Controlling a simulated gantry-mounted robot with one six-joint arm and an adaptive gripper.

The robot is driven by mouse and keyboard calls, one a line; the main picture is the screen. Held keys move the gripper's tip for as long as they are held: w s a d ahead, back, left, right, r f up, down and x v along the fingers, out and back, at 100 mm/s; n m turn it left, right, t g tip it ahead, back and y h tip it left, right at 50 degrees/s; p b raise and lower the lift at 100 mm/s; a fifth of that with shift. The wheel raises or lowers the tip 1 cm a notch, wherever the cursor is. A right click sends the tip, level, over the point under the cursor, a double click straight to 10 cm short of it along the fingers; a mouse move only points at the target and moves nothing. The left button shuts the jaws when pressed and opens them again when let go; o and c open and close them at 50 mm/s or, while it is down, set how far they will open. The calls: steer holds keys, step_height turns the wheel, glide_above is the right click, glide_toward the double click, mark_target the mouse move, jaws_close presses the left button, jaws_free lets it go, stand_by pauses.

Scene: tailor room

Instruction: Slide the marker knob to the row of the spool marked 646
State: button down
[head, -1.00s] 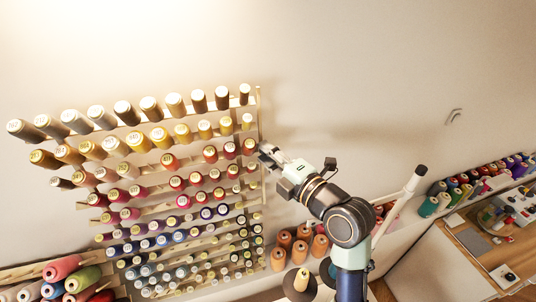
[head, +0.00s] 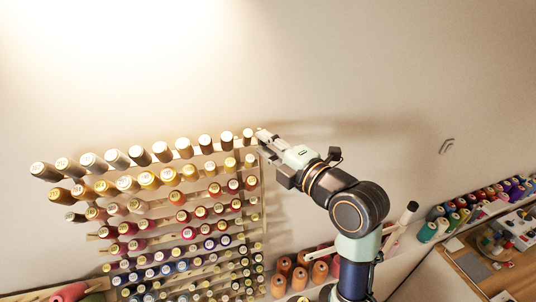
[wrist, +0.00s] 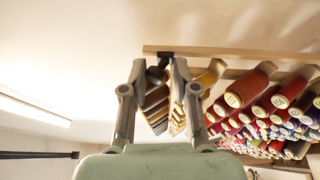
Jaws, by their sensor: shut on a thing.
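The spool rack (head: 262,205) stands against the wall at left in the head view, with rows of numbered thread spools. I cannot make out which spool is marked 646. My gripper (head: 264,136) is at the rack's upper right edge, about level with the top row of grey and brown spools (head: 138,155). In the wrist view my gripper (wrist: 158,84) is closed on the small dark marker knob (wrist: 158,72), which sits between the fingertips beside a wooden rail (wrist: 220,55). In the head view the knob is hidden by the fingers.
Red and other coloured spools (wrist: 232,100) crowd the right of the wrist view. Orange cones (head: 300,278) stand below my arm. A wooden worktable (head: 470,270) with coloured spools lies at right.

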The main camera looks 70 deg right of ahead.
steer(key=shift+s+a+r+h, duration=0.1)
steer(key=shift+r+h, duration=0.2)
steer(key=shift+r, duration=0.35)
steer(key=c, duration=1.1)
jaws_free()
steer(key=shift+r, duration=0.1)
steer(key=shift+f, duration=0.3)
steer(key=v, duration=1.1)
steer(key=shift+s, duration=0.4)
steer(key=shift+a, duration=0.1)
